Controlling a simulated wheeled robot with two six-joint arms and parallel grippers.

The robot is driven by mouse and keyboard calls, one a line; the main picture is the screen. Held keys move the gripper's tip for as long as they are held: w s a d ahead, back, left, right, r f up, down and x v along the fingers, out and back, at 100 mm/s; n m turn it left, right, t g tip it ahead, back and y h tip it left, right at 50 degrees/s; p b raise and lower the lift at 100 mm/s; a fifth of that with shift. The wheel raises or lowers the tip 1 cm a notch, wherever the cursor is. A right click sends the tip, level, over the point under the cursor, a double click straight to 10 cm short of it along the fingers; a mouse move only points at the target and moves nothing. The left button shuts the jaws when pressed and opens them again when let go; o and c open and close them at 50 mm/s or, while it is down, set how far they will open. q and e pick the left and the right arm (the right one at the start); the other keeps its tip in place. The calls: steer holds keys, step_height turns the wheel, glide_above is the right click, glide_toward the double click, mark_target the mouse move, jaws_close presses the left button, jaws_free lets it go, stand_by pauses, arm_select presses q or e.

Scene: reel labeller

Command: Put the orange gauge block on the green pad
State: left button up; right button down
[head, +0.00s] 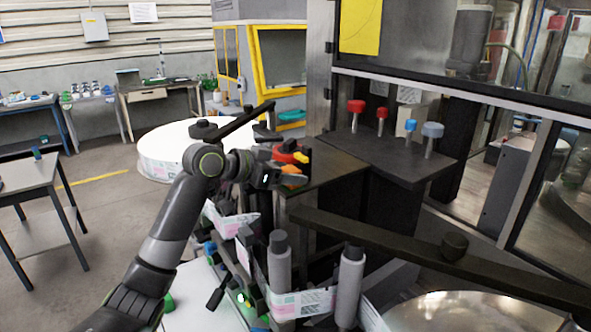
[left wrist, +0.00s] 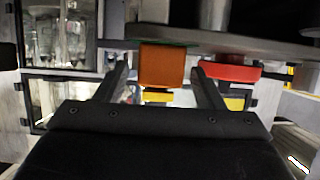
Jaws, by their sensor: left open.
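The orange gauge block (left wrist: 162,66) shows in the left wrist view between the two fingers of my left gripper (left wrist: 165,88), which is open. Gaps show between the block and both fingers. A thin green edge, apparently the green pad (left wrist: 186,44), shows against the block's upper side in this view, with the dark shelf beyond it; the block seems to rest on it. In the head view, the orange block (head: 291,169) shows by my left gripper (head: 283,179) at the dark shelf's left edge. The pad is hidden there. My right gripper is out of view.
A red round piece (left wrist: 230,72) lies beside the block, also seen in the head view (head: 285,153), with a yellow piece (head: 301,158) close by. The dark shelf (head: 335,167) has bare room to the right. Grey rollers (head: 350,285) stand in front.

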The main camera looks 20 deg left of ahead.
arm_select(q)
steer(key=p+v, duration=0.2)
steer(key=v, duration=0.7)
steer(key=shift+p, duration=0.4)
steer(key=shift+a, duration=0.1)
